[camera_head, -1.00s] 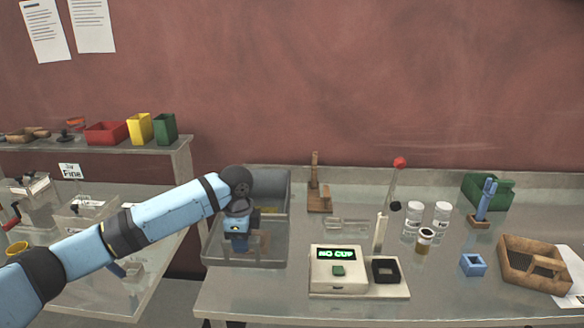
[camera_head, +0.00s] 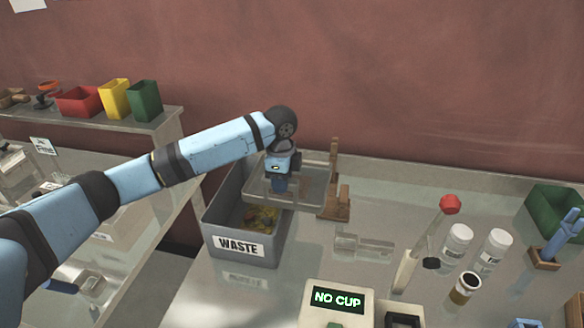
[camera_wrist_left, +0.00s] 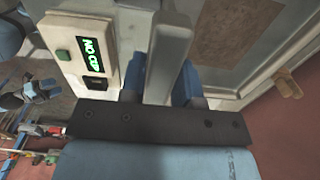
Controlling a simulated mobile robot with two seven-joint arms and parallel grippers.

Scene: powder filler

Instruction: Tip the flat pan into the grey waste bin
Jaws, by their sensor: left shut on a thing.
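The grey waste bin (camera_head: 243,245), labelled WASTE, stands on the left part of the bench with yellowish and reddish scraps inside. The flat pan (camera_head: 315,187) is grey and shallow. It is held above the back right part of the bin and reaches past its right side, looking roughly level. My left gripper (camera_head: 280,184) is shut on the pan. In the left wrist view its fingers (camera_wrist_left: 160,85) close on a grey upright part, with the pan (camera_wrist_left: 222,80) beyond it and a brown patch inside.
A wooden stand (camera_head: 335,200) is close right of the pan. A clear scoop-like piece (camera_head: 363,246) lies on the bench. The filler (camera_head: 335,305) reading NO CUP is in front, and white jars (camera_head: 457,243) stand right. Coloured bins (camera_head: 115,98) sit on the left shelf.

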